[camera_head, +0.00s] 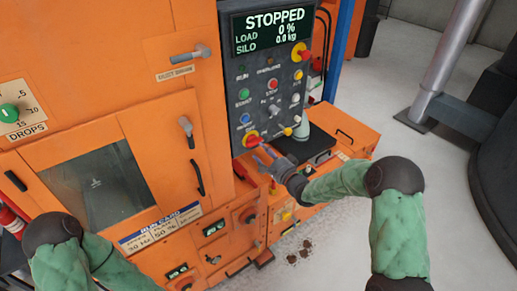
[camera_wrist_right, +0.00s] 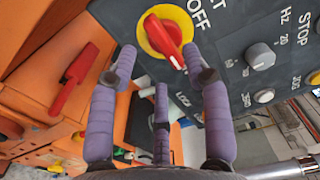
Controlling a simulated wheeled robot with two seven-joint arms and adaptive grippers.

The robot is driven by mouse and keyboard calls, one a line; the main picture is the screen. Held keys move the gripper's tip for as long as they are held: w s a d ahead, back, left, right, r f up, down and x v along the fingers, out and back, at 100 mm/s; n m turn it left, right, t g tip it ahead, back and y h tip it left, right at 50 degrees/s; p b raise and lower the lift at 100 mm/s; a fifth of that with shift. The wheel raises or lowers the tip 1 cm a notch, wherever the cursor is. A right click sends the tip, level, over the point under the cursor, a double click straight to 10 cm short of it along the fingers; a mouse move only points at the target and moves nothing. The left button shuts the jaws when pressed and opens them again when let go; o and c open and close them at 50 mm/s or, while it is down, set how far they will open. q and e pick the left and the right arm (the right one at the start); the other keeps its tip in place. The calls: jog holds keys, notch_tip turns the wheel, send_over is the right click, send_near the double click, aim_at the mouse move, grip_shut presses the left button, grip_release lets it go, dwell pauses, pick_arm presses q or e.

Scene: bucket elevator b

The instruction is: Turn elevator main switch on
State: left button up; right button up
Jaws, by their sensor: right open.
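The main switch is a red rotary handle on a round yellow plate (camera_head: 252,140) at the lower left of the dark control panel (camera_head: 262,75). It also shows in the right wrist view (camera_wrist_right: 163,38), with an "OFF" label above it to the right. My right gripper (camera_head: 263,157) is just below and in front of the switch. In the wrist view its purple fingers (camera_wrist_right: 157,68) are open, with the red handle between and beyond the tips. I cannot tell whether they touch it. The panel display (camera_head: 274,29) reads STOPPED. My left gripper is out of view.
Another red-and-yellow knob (camera_head: 300,52) sits at the panel's upper right. Coloured buttons (camera_head: 244,95) and small knobs surround the switch. A red lever (camera_wrist_right: 75,75) is left of the fingers in the wrist view. Open grey floor (camera_head: 400,130) lies to the right, before a metal post (camera_head: 447,60).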

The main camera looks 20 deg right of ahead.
jog(key=v, duration=0.8)
jog(key=shift+w, duration=0.1)
jog(key=s+a+f+n+g+h, duration=0.15)
jog(key=s+a+f+g, duration=0.25)
jog(key=f, duration=0.7)
jog(key=s+a+f+n+g+h, duration=0.1)
jog(key=s+a+f+n+g, duration=0.3)
jog(key=f, duration=0.7)
jog(key=s+a+f+n+g, duration=0.3)
jog(key=s+f+g, duration=0.1)
jog(key=s, duration=0.7)
jog(key=s+a+f+n+g, duration=0.3)
jog(key=s+f, duration=0.4)
jog(key=s, duration=0.4)
jog(key=shift+s+a+g, duration=0.2)
jog(key=shift+s+g, duration=0.2)
jog(key=shift+g, duration=0.4)
